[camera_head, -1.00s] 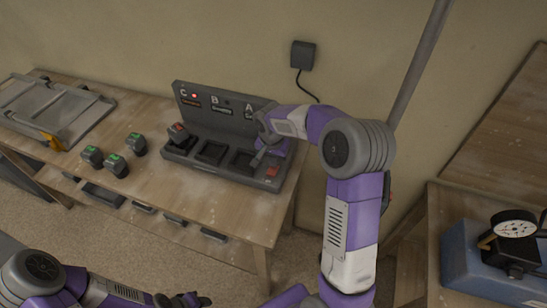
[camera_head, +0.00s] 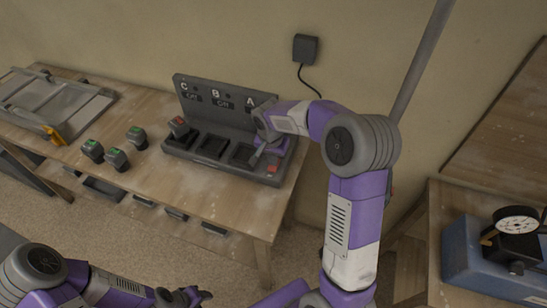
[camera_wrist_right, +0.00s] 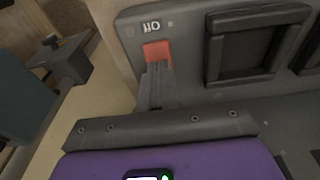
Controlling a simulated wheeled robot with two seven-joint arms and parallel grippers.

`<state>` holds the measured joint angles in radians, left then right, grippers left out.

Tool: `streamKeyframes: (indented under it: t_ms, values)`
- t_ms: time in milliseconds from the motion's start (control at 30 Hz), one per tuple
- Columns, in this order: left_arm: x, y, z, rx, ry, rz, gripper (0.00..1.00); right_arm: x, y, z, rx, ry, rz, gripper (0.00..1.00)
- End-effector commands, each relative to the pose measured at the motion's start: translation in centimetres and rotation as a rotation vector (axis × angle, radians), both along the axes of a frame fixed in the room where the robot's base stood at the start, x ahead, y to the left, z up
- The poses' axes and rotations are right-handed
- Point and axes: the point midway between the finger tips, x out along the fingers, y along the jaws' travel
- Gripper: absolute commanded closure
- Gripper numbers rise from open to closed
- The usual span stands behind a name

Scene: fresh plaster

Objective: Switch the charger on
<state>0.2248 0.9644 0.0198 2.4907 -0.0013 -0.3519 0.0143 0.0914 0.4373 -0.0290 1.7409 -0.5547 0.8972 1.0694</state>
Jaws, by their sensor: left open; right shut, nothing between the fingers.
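The dark grey charger (camera_head: 224,114) stands on the workbench against the wall. Its back panel has displays C, B and A; C and B read "Off", A is partly covered by my arm. My left gripper (camera_head: 186,297) is open, low in front, away from the bench.
Several batteries with green tops (camera_head: 116,159) stand on the bench left of the charger. A grey metal tool (camera_head: 50,103) lies at the far left. A black wall plug (camera_head: 305,48) has a cord running down behind my arm. A blue case with a gauge (camera_head: 480,265) is at right.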

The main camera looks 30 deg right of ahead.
Motion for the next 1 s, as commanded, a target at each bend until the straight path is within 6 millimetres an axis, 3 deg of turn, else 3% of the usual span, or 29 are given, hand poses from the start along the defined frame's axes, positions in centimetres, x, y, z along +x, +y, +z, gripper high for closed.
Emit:
streamKeyframes:
  t_ms: [167, 333, 700, 1000]
  values:
    - [0.0, 0.0, 1.0, 0.0, 0.0, 0.0, 0.57, -0.1, 0.2, 1.6, 0.0, -0.003, 0.001, 1.0]
    - [0.0, 0.0, 3.2, 0.0, 0.0, 0.0, 0.57, -0.4, 0.8, 4.9, 0.0, -0.001, 0.002, 1.0]
    - [0.0, 0.0, 3.4, 0.0, 0.0, 0.0, 0.57, -1.4, 2.0, 12.1, 0.001, -0.002, 0.0, 1.0]
    - [0.0, 0.0, 3.6, 0.0, 0.0, 0.0, 0.57, -1.7, 2.2, 13.7, 0.001, 0.001, 0.0, 1.0]
